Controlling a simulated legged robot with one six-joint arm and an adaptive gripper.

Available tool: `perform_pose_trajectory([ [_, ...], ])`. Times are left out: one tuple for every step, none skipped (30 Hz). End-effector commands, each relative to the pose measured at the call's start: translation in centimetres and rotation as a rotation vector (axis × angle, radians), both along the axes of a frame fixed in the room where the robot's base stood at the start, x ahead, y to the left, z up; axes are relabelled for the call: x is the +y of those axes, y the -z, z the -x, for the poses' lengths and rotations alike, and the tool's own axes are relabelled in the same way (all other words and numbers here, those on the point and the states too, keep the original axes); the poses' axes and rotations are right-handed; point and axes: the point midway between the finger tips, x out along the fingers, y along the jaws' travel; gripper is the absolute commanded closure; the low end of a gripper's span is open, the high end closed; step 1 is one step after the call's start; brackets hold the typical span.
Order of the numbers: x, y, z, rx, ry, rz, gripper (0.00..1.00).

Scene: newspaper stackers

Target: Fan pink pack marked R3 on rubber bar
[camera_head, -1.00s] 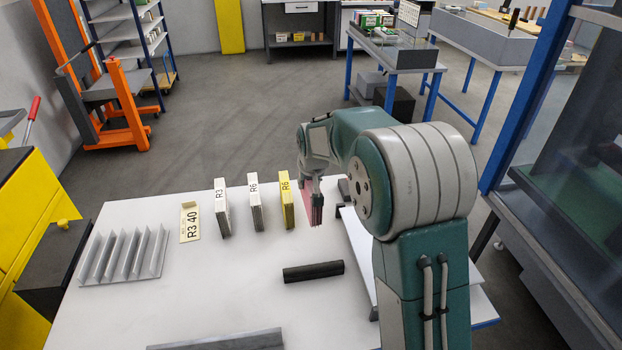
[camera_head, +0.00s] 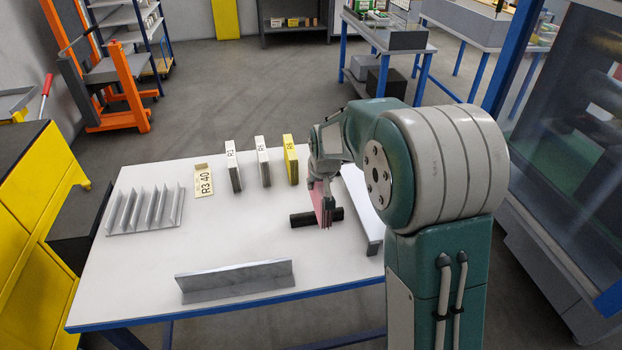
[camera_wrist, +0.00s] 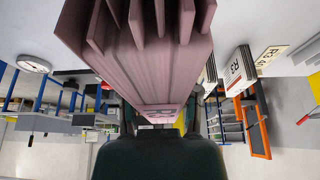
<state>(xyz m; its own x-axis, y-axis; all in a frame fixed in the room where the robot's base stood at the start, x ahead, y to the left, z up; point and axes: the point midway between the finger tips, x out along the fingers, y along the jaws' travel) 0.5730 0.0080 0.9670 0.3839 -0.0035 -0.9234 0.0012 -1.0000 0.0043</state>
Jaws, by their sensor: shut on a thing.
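The pink pack (camera_head: 322,203) hangs from my gripper (camera_head: 320,182), its lower end at the black rubber bar (camera_head: 304,219) on the white table. Whether the pack touches the bar or is just above or in front of it, I cannot tell. In the wrist view the pink pack (camera_wrist: 150,65) fills the upper middle, its sheets spread apart at the far end. My gripper is shut on it; the fingertips are mostly hidden there.
A white pack marked R3 (camera_head: 233,166), a white pack (camera_head: 263,162) and a yellow pack (camera_head: 291,160) stand in a row behind. A tag reading R3 40 (camera_head: 204,181) lies left. A finned rack (camera_head: 146,211) is at the left, an angled grey rail (camera_head: 235,280) in front.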

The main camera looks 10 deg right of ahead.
Motion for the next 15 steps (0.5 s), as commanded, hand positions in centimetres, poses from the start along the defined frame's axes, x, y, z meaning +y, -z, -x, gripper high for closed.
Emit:
perform_pose_trajectory([
  [-0.3, 0.0, 0.0, -0.001, 0.003, -0.001, 1.0],
  [-0.4, 0.1, 0.1, -0.001, 0.004, -0.002, 1.0],
  [-0.5, 0.2, 0.1, -0.001, 0.003, -0.002, 1.0],
  [-0.6, 0.2, 0.1, -0.001, 0.004, -0.003, 1.0],
  [-0.6, 0.4, 0.1, -0.001, 0.004, -0.003, 1.0],
  [-0.6, 0.6, 0.1, 0.0, 0.004, -0.003, 1.0],
  [-0.6, 0.8, 0.1, 0.0, 0.003, -0.002, 1.0],
  [-0.5, 1.0, 0.1, 0.0, 0.003, -0.002, 1.0],
  [-0.5, 1.4, 0.1, 0.0, 0.003, -0.001, 1.0],
  [-0.4, 1.8, 0.1, 0.001, 0.003, -0.001, 1.0],
  [-0.3, 2.2, 0.1, 0.002, 0.002, 0.0, 1.0],
  [-0.3, 2.6, 0.1, 0.001, 0.003, 0.001, 1.0],
  [-0.2, 3.0, 0.2, 0.001, 0.003, 0.001, 1.0],
  [-0.2, 3.3, 0.2, 0.002, 0.003, 0.001, 1.0],
  [-0.2, 3.8, 0.2, 0.001, 0.003, 0.001, 1.0],
])
